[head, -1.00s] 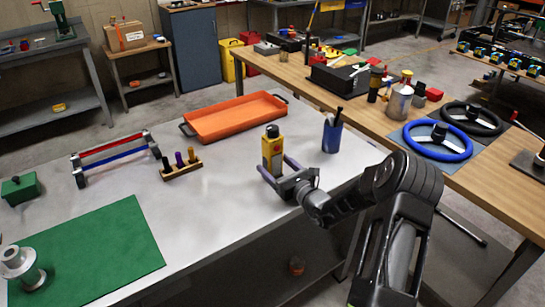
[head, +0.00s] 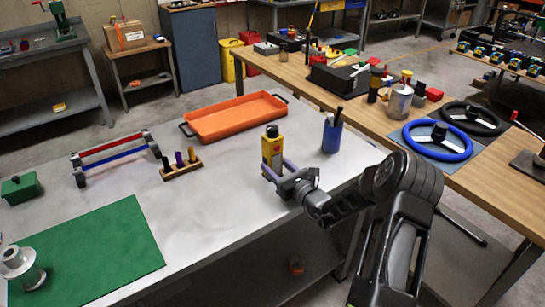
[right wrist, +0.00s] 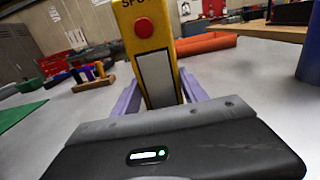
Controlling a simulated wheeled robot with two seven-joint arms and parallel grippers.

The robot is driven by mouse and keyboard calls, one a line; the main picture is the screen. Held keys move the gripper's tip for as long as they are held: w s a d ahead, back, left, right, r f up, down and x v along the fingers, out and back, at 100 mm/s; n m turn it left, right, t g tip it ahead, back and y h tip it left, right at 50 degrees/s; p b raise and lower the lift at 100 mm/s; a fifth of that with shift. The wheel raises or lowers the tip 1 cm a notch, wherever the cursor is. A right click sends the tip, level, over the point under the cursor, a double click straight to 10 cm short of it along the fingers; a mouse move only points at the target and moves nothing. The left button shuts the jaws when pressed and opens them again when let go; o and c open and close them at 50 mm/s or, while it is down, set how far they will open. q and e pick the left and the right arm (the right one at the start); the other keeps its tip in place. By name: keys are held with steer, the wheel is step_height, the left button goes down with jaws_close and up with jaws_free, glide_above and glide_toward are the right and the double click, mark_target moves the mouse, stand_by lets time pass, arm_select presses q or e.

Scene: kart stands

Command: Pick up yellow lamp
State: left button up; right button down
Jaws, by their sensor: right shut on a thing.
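The yellow lamp (head: 272,150) is upright, with a black top and a red button on its side. It is near the front right part of the grey table (head: 225,205). My right gripper (head: 275,172) is shut on its lower part, a purple finger on each side. The right wrist view shows the lamp (right wrist: 146,25) close up between the fingers (right wrist: 158,95). Whether the lamp's base touches the table is hard to tell. My left gripper is not in view.
An orange tray (head: 236,133) lies behind the lamp. A blue pen cup (head: 332,137) stands to its right. A wooden peg holder (head: 181,171), a red and blue bar rack (head: 115,158) and a green mat (head: 85,250) are to the left. The table between mat and lamp is clear.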

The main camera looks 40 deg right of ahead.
mark_target(278, 139)
steer(key=shift+r, duration=0.2)
step_height(278, 139, up, 10)
steer(key=shift+f+b, duration=0.2)
steer(key=shift+b, duration=0.3)
steer(key=shift+r, duration=0.1)
steer(key=shift+d, duration=0.15)
stand_by(0.4)
